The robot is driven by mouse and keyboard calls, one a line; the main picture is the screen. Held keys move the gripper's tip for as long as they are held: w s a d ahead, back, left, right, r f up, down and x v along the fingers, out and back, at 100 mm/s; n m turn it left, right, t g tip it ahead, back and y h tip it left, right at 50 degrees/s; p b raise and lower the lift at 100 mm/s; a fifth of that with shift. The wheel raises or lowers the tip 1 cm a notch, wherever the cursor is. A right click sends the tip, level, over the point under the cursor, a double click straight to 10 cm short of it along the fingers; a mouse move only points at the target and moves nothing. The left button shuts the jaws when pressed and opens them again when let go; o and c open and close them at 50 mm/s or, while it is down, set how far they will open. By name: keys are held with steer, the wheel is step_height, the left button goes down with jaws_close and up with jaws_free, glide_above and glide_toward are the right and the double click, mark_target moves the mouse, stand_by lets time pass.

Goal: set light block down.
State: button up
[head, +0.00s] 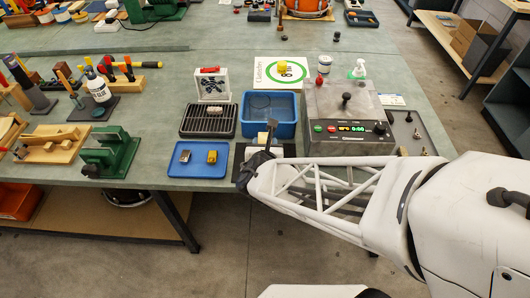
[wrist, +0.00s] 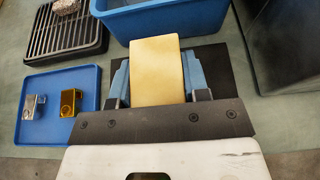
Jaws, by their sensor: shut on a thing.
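The light block, a pale yellow slab (wrist: 157,65), is between the two blue-grey fingers of my gripper (wrist: 158,84) in the wrist view. My gripper is shut on it. A dark flat mat (wrist: 221,68) shows behind and to the right of the block. I cannot tell whether the block touches it. In the head view my gripper (head: 262,158) is at the bench's front edge, just in front of the blue bin, and the arm largely hides the block.
The blue bin (head: 270,128) stands just beyond my gripper. To its left are a black rack (head: 208,133) and a blue tray (head: 180,171) with a silver and a gold-coloured piece. A grey control unit (head: 352,144) is to the right.

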steer(key=shift+f, duration=1.75)
steer(key=shift+f, duration=0.1)
steer(key=o, duration=0.9)
steer(key=shift+o, duration=0.2)
steer(key=shift+s, duration=0.1)
steer(key=v, duration=1.2)
